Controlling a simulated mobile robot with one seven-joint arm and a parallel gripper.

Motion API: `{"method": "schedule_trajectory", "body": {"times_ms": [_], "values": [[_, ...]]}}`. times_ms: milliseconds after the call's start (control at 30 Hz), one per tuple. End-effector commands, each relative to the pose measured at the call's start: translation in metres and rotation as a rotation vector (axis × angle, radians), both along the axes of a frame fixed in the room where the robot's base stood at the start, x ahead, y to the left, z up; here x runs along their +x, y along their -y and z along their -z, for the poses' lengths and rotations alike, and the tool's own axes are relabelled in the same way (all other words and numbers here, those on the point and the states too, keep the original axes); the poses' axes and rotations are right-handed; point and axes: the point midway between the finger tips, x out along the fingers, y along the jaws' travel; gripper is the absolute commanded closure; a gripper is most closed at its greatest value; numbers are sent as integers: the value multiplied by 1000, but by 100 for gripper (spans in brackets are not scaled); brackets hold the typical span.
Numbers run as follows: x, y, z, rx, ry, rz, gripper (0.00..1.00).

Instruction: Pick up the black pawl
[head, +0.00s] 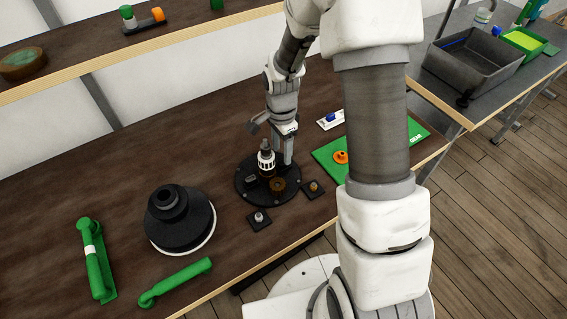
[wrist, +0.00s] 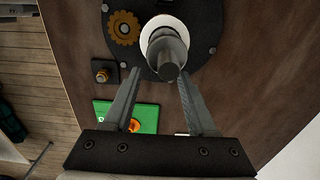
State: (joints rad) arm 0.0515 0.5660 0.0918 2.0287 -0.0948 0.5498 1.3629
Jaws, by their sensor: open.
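A round black base (head: 240,192) stands on the brown bench in the head view, with a white-collared dark spindle (head: 266,160) upright on it and a brass gear (head: 278,184) beside that. A small dark piece (head: 251,181) on the base, left of the gear, may be the black pawl; I cannot tell for sure. My gripper (head: 286,160) points down just behind and right of the spindle. In the wrist view my gripper (wrist: 160,78) is open and empty, with the spindle (wrist: 167,54) just beyond the fingertips. No pawl is clear there; the gear (wrist: 124,28) is upper left.
Two small black square plates with posts, one grey (head: 259,218) and one brass (head: 313,188), lie in front of the base. A black stepped drum (head: 180,220) and green handles (head: 95,262) are left. A green mat (head: 327,166) with an orange part (head: 341,157) is right.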

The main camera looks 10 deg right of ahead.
Motion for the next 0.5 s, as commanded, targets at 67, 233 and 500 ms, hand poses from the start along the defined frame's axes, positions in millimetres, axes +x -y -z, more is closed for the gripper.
{"method": "schedule_trajectory", "body": {"times_ms": [67, 233, 500], "values": [[-1, 1, 10, 1, -6, 1, 43], [0, 2, 32, 1, -4, 1, 43], [0, 2, 44, 1, 1, 1, 43]]}}
